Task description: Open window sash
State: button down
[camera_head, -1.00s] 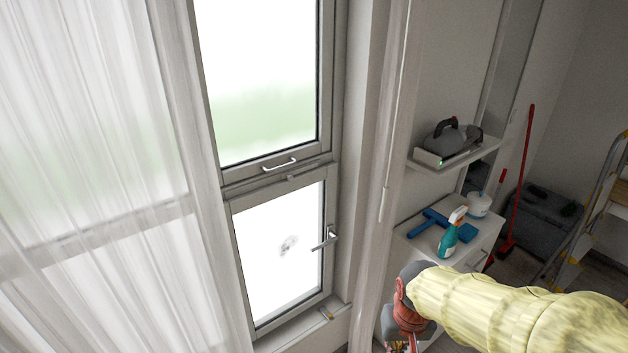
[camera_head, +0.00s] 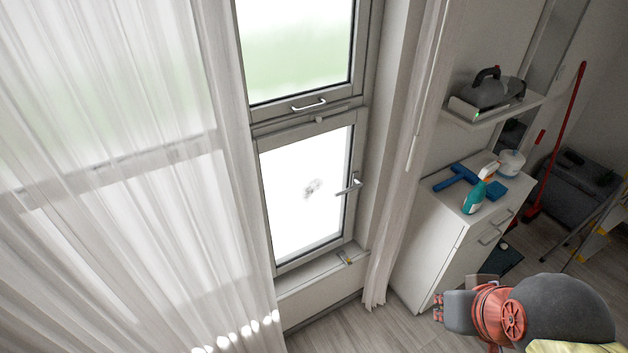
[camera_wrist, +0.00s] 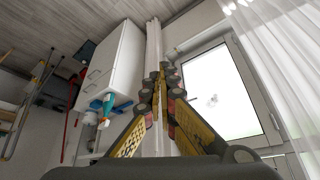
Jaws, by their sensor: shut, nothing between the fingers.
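The window has two sashes, one above the other. The upper sash (camera_head: 297,112) has a pale pull bar (camera_head: 308,104) on its bottom rail. The lower sash (camera_head: 264,200) has a lever handle (camera_head: 350,185) on its right side, and its pane carries a grey smudge. Both sashes look closed in their frames. The lower sash also shows, turned over, in the wrist view (camera_wrist: 262,97). My gripper (camera_head: 438,307) is low at the right in the head view, well apart from the window. In the wrist view its fingers (camera_wrist: 161,74) meet at the tips and hold nothing.
Sheer curtains (camera_head: 110,190) hang left of the window, and another curtain (camera_head: 405,170) hangs right of it. A white cabinet (camera_head: 430,245) bears a spray bottle (camera_head: 478,190) and a blue squeegee (camera_head: 462,176). A wall shelf (camera_head: 500,113) is above. Floor before the window is clear.

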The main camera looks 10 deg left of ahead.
aim_at(355, 120)
jog(key=i, duration=0.9)
jog(key=j+u, duration=0.05)
